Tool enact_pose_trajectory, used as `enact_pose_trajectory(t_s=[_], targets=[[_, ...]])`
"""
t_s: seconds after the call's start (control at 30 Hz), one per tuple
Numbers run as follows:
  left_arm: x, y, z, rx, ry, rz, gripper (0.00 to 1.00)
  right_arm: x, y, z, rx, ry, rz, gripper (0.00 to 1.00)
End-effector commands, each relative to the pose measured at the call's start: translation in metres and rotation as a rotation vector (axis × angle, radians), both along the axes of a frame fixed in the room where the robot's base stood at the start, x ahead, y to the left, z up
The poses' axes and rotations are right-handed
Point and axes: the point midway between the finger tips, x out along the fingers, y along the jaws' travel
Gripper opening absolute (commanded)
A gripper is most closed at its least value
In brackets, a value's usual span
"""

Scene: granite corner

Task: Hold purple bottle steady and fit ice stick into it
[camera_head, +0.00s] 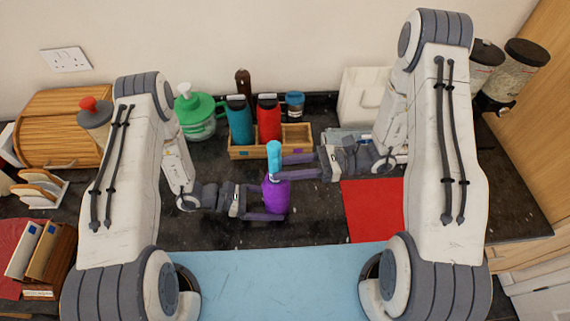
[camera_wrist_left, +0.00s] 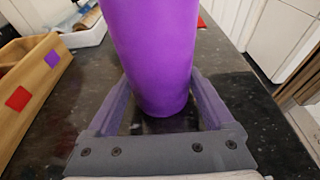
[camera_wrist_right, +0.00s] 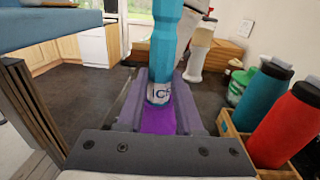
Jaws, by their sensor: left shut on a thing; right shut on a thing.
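The purple bottle (camera_head: 276,196) stands upright on the dark counter, and its wide body fills the left wrist view (camera_wrist_left: 152,55). My left gripper (camera_head: 268,203) is shut on the purple bottle, one finger on each side. The ice stick (camera_head: 274,158) is light blue and upright, directly above the purple bottle. My right gripper (camera_head: 288,167) is shut on the ice stick. In the right wrist view the ice stick (camera_wrist_right: 163,50) has a pale label reading "IC", with purple below it between the fingers. Whether its lower end is inside the bottle's mouth is hidden.
A wooden box (camera_head: 297,136) holding a teal bottle (camera_head: 239,122) and a red bottle (camera_head: 269,119) stands behind the grippers. A red mat (camera_head: 374,208) lies to the right. Dark counter is free left of the bottle.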

Motion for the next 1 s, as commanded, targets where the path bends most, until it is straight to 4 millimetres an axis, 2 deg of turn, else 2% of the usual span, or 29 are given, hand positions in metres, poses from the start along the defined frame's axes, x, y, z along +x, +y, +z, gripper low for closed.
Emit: enact_pose_trajectory(t_s=[1.0], targets=[[0.000,0.000,0.000,0.000,0.000,0.000,0.55,0.000,0.000,-0.026,0.001,0.001,0.000,0.00]])
